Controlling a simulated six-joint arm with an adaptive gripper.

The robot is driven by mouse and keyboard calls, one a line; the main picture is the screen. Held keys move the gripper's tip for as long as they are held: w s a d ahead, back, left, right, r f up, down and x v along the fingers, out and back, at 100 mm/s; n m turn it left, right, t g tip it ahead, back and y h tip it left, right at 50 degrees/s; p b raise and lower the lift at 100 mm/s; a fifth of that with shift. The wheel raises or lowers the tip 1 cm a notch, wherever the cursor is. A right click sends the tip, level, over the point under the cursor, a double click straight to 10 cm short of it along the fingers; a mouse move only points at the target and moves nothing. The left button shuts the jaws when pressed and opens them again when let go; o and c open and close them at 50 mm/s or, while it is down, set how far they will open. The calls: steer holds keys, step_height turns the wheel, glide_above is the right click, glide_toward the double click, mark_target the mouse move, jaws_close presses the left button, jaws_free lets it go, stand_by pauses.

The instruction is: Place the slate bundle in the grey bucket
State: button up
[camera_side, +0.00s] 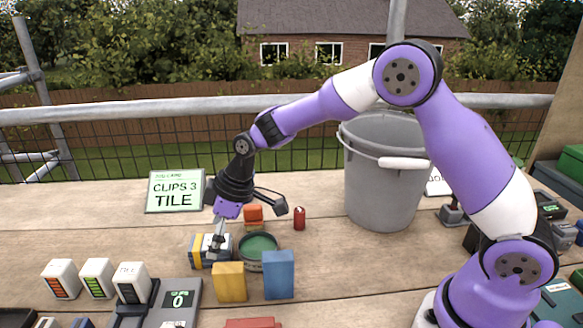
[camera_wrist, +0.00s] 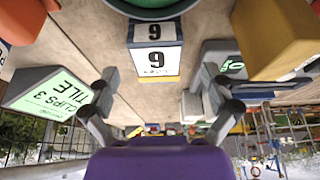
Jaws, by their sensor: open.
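A small block with blue-grey sides, a yellow band and white patches (camera_side: 197,251) lies on the plank table, and I take it for the slate bundle. In the wrist view the block (camera_wrist: 155,64) shows blue edges and white labels with a 6. My gripper (camera_side: 222,225) is just above it, pointing down. In the wrist view its fingers (camera_wrist: 158,76) are spread wide, with the block between and beyond them. Nothing is held. The grey bucket (camera_side: 378,192) stands upright at the back, right of the block, with a white-gripped handle. Its inside is mostly hidden.
A green round dish (camera_side: 258,247) is close to the block's right. Yellow (camera_side: 229,283) and blue (camera_side: 279,274) blocks stand in front. An orange piece (camera_side: 253,213) and red can (camera_side: 299,218) are behind. A scale (camera_side: 185,297) lies at front left. A sign (camera_side: 174,191) stands behind.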

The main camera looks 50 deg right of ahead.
steer(key=x, duration=0.4)
steer(key=shift+w+r, duration=0.1)
steer(key=c, duration=1.5)
